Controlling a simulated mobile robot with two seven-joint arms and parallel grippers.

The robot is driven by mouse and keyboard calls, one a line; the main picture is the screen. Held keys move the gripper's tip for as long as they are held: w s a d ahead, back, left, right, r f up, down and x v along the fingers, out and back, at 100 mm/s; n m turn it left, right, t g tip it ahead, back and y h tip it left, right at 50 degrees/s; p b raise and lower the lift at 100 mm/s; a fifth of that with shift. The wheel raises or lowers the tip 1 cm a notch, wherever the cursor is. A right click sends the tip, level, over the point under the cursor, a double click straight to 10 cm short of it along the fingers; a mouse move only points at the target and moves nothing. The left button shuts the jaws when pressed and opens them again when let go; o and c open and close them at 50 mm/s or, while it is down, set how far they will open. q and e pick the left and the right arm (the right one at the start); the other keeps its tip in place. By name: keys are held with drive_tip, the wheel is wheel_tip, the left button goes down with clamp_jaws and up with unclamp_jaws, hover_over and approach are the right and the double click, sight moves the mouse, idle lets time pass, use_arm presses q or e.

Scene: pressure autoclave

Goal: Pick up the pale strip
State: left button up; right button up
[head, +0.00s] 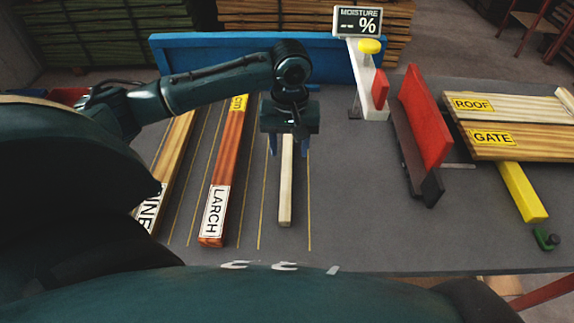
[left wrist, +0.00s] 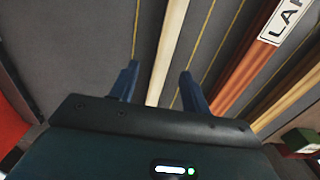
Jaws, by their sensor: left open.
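The pale strip (head: 286,190) lies lengthwise on the grey table between yellow lines, to the right of the reddish strip marked LARCH. My left gripper (head: 289,146) is over the far part of the strip, pointing down, its blue fingers apart on either side of it. In the left wrist view the pale strip (left wrist: 166,60) runs between the two open fingers (left wrist: 160,90), apparently clear of both. I cannot tell the exact height of the fingertips over the table. The far end of the strip is hidden by the gripper in the head view. My right gripper is not in view.
The LARCH strip (head: 220,180) and a strip marked PINE (head: 165,175) lie to the left. A moisture meter stand (head: 368,85) and a red upright panel (head: 426,115) stand to the right. ROOF and GATE boards (head: 500,140) lie at far right. Table room at front centre is clear.

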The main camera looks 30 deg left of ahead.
sight(287, 164)
use_arm(q)
drive_tip(key=f, duration=0.5)
drive_tip(key=shift+a+f+b, duration=0.3)
drive_tip(key=shift+c, duration=0.2)
clamp_jaws()
